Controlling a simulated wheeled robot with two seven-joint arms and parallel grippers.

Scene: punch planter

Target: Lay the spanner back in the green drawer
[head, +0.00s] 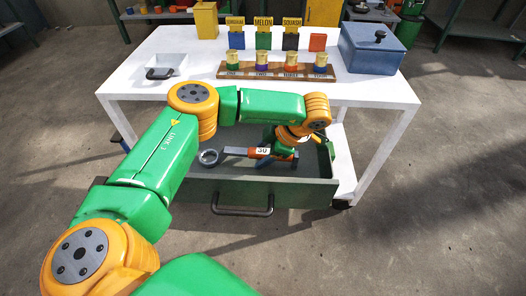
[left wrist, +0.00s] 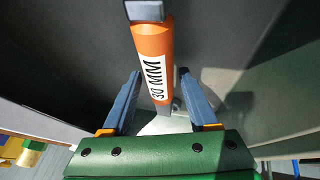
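The spanner (head: 232,152) has a grey ring end, a grey shaft and an orange grip marked 30 MM. It is inside the open green drawer (head: 230,193) under the white table, ring end to the left. My left gripper (head: 284,155) reaches down into the drawer at the spanner's orange grip. In the left wrist view the two blue fingers of this gripper (left wrist: 159,75) stand apart on either side of the orange grip (left wrist: 153,60), with gaps showing. The spanner's far end is partly hidden by my gripper. My right gripper is not in view.
The white table (head: 185,45) bears a wooden rack (head: 245,75) with several coloured pieces, label blocks behind it, a blue lidded box (head: 371,48) and a small white tray (head: 167,63). The drawer's handle (head: 243,210) faces me. The floor in front is clear.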

